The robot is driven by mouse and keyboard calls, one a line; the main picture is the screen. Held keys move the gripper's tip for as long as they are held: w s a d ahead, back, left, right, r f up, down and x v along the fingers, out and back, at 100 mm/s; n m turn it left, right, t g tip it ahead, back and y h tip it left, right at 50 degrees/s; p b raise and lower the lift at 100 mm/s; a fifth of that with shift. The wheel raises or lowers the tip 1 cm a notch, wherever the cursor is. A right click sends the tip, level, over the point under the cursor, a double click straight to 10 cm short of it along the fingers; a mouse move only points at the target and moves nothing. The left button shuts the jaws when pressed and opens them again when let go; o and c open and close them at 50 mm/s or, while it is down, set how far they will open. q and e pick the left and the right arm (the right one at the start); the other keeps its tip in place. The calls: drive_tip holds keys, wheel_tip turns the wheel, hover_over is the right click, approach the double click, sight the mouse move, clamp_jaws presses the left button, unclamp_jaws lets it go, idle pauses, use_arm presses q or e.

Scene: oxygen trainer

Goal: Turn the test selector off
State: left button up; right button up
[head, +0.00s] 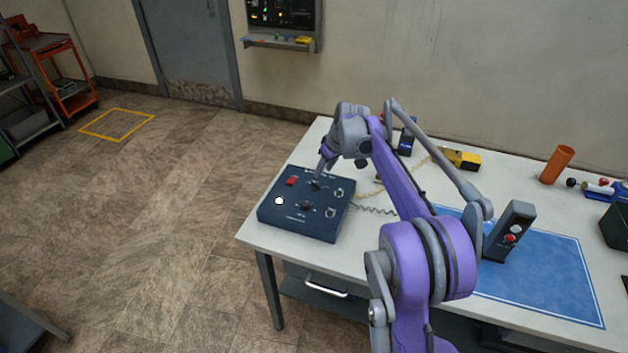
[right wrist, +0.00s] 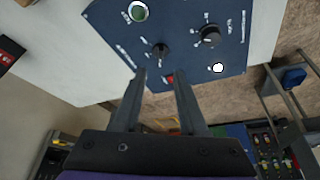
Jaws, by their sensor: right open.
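The dark blue trainer box (head: 318,225) sits at the table's left end and also shows in the right wrist view (right wrist: 190,15). It has two black knobs. The far knob (head: 315,186) is close to my right gripper (head: 323,172) and shows just beyond the fingertips in the right wrist view (right wrist: 161,50). The near knob (head: 306,206) also shows there (right wrist: 210,35). The labels are too small to tell which is the test selector. My right gripper is open, its fingers apart and empty, pointing down at the panel. My left gripper is not in view.
The box carries a red switch (head: 291,181), a lit white lamp (head: 278,201) and two round dials. A coiled cord (head: 376,210) runs to its right. A yellow tool (head: 461,159) lies behind.

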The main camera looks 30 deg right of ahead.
sight(316, 183)
drive_tip(key=x, duration=0.8)
drive_tip(key=shift+c, duration=0.4)
clamp_jaws()
